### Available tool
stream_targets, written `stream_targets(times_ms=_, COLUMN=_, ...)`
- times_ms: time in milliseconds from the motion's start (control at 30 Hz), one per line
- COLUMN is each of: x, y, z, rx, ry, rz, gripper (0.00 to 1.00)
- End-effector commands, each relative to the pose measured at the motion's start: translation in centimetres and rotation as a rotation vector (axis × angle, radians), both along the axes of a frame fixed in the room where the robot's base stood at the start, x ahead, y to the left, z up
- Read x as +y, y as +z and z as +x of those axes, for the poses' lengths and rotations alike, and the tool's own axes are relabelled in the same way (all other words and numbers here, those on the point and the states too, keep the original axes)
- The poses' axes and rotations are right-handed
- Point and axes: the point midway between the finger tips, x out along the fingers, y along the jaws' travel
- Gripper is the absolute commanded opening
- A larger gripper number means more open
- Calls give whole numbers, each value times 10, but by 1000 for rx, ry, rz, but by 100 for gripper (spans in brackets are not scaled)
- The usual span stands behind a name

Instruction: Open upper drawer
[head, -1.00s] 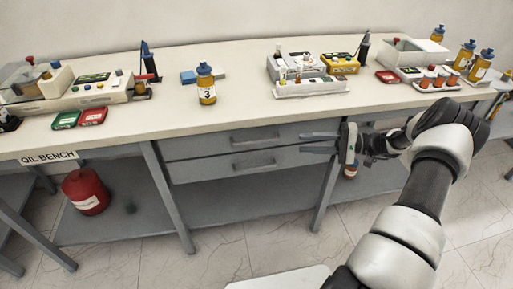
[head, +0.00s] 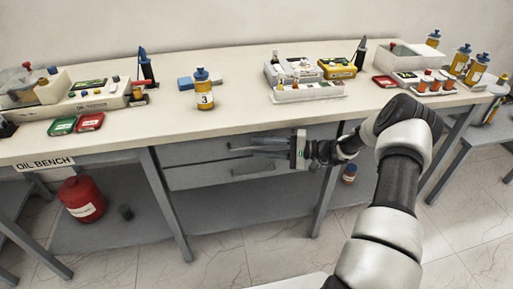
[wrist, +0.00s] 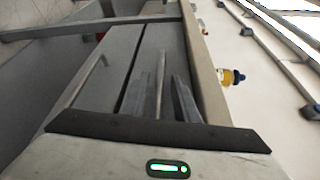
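The upper drawer (head: 190,152) is shut, a grey front just under the bench top. Its handle is largely hidden by my gripper (head: 247,148) in the head view. In the wrist view my gripper (wrist: 161,88) is open, its two fingers pointing at the drawer front. The upper handle (wrist: 161,75) appears as a bar between the fingers, with gaps visible on both sides. Whether the fingertips touch the front cannot be told. The lower drawer (head: 190,178) is also shut, with its handle (head: 253,167) just below the fingers.
The bench top (head: 150,125) overhangs just above my gripper. A bench leg (head: 325,195) stands behind my wrist. A yellow bottle (head: 204,95) marked 3 stands above the drawers. A red canister (head: 82,200) sits on the lower shelf at left.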

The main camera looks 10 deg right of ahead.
Motion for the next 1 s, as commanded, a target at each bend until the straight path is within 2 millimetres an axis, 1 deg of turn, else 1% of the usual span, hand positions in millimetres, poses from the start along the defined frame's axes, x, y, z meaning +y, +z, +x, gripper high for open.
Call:
stream_targets(times_ms=33, x=6, y=-1, z=2, rx=0, ry=1, rz=1, gripper=28)
stream_targets(times_ms=200, x=15, y=-1, z=6, rx=0, ry=0, rz=-1, gripper=28)
stream_targets(times_ms=467, x=17, y=-1, z=7, rx=0, ry=0, rz=0, gripper=28)
stream_targets(times_ms=500, x=16, y=-1, z=7, rx=0, ry=0, rz=0, gripper=24)
stream_targets(times_ms=567, x=16, y=-1, z=7, rx=0, ry=0, rz=0, gripper=14)
stream_targets(times_ms=633, x=16, y=-1, z=6, rx=0, ry=0, rz=0, gripper=3)
stream_targets(times_ms=667, x=16, y=-1, z=6, rx=0, ry=0, rz=0, gripper=0)
stream_targets(times_ms=1000, x=16, y=-1, z=4, rx=1, ry=0, rz=0, gripper=0)
